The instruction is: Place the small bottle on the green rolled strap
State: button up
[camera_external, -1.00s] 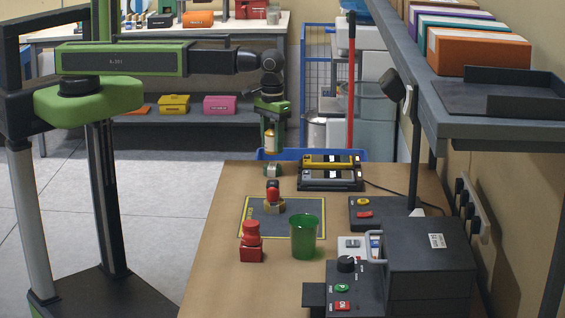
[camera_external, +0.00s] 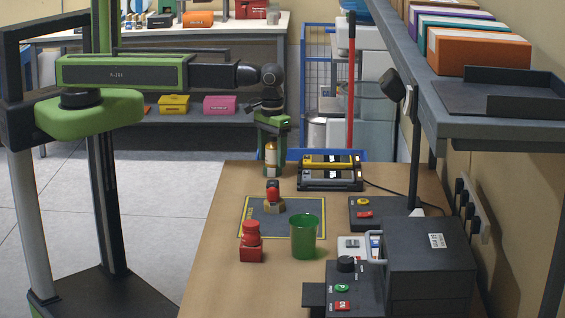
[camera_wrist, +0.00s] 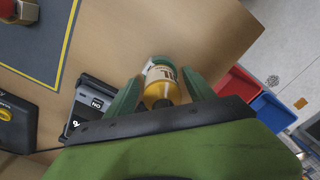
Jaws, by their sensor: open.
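The small bottle (camera_external: 270,154), amber with a pale label, stands at the far end of the workbench, apparently upright on the green rolled strap (camera_external: 271,172). In the wrist view the bottle (camera_wrist: 160,84) lies between the two green fingers, and a pale green edge of the strap (camera_wrist: 160,60) shows beyond it. My gripper (camera_external: 271,162) is open and low around the bottle, with a finger on each side. The fingers and bottle hide most of the strap, so the exact contact is hard to see.
A charger with yellow and black packs (camera_external: 330,170) stands just right of the strap. A red-topped block sits on the dark mat (camera_external: 300,228). A red bottle (camera_external: 251,243) and green cup (camera_external: 304,238) are nearer. A blue bin (camera_wrist: 272,112) lies beyond the bench edge.

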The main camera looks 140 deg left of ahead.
jog(key=shift+r, duration=0.15)
notch_tip(320, 180, up, 12)
jog(key=p, duration=1.2)
jog(key=shift+r, duration=0.1)
jog(key=d+m, duration=1.8)
jog(key=d, duration=1.9)
jog(key=shift+w, duration=0.25)
jog(key=shift+f, duration=0.2)
